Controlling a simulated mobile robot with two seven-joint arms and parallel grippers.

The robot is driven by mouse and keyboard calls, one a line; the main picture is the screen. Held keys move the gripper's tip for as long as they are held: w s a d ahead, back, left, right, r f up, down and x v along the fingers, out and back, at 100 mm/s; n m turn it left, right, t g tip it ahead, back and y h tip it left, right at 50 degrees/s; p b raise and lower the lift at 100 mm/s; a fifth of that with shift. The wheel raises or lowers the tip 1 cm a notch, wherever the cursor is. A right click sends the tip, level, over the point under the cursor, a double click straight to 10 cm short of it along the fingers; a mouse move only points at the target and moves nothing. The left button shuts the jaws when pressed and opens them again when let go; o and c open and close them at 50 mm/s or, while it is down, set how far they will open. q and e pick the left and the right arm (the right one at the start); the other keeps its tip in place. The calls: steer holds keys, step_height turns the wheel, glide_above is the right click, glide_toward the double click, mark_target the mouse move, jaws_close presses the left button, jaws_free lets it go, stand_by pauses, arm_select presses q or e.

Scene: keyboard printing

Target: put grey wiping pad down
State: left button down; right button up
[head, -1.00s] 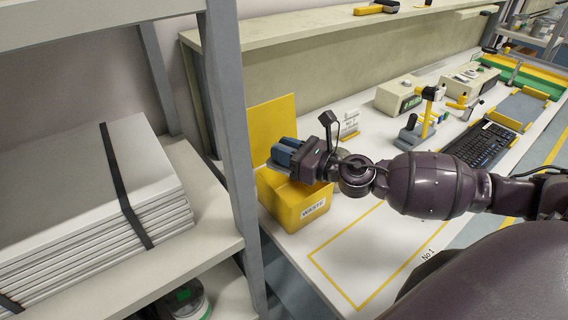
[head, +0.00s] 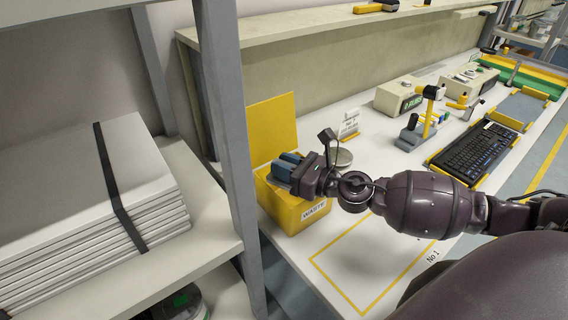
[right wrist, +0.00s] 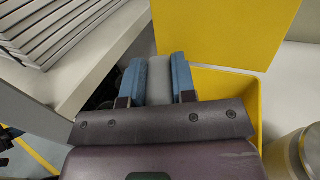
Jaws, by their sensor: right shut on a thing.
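The grey wiping pad (right wrist: 159,80) is held between the two blue fingers of my right gripper (right wrist: 159,82) in the right wrist view. In the head view my right gripper (head: 287,167) is over the open top of the yellow waste box (head: 302,212), near its left side. The pad cannot be made out in the head view. The yellow box also shows in the right wrist view (right wrist: 228,84), to the right of the fingers. My left gripper is not in view.
A yellow panel (head: 271,130) stands behind the box. A shelf post (head: 232,140) rises close on the left, by stacked white boards (head: 95,205). A round metal container (head: 343,158) is right of the gripper. The yellow-outlined table area (head: 365,260) is clear.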

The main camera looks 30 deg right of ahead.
steer(key=o, duration=0.9)
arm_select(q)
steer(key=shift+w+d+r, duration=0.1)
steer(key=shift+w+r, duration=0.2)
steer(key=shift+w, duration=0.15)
arm_select(e)
steer(key=shift+o, duration=0.2)
steer(key=shift+r, duration=0.25)
arm_select(q)
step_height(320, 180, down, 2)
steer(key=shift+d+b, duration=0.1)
steer(key=shift+b, duration=1.15)
arm_select(e)
steer(key=v, duration=1.2)
steer(key=shift+r, duration=0.25)
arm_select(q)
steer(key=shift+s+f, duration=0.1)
arm_select(e)
steer(key=shift+s, duration=0.1)
